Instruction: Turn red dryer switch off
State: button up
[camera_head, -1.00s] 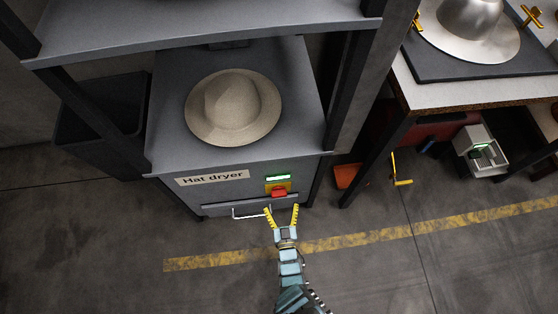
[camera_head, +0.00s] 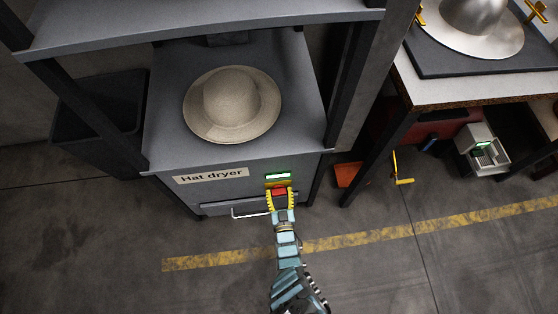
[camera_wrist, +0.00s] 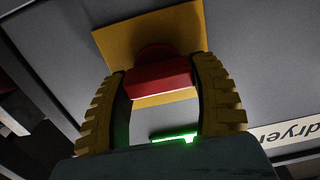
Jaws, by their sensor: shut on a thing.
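The red dryer switch (camera_head: 279,191) sits on a yellow plate on the front of the grey hat dryer (camera_head: 235,188). In the wrist view the red switch (camera_wrist: 158,78) is a bar in front of the yellow plate (camera_wrist: 125,42), between my two yellow fingers. My gripper (camera_head: 280,200) is at the dryer's front, shut on the switch from both sides. A green light (camera_head: 278,176) glows just above the switch; it also shows in the wrist view (camera_wrist: 175,137).
A felt hat (camera_head: 232,103) lies on the dryer's top. A handle (camera_head: 249,213) sticks out left of my gripper. A dark bin (camera_head: 98,112) stands at left, a table (camera_head: 480,95) at right. Floor in front is clear.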

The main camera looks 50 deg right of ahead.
jog(key=shift+m, duration=1)
jog(key=shift+s+d+m, duration=0.1)
jog(key=shift+m, duration=1)
jog(key=m, duration=0.5)
jog(key=shift+d, duration=0.1)
jog(key=m, duration=0.5)
jog(key=shift+f, duration=0.15)
jog(key=shift+f+m, duration=0.1)
jog(key=shift+m, duration=1.7)
jog(key=o, duration=1.2)
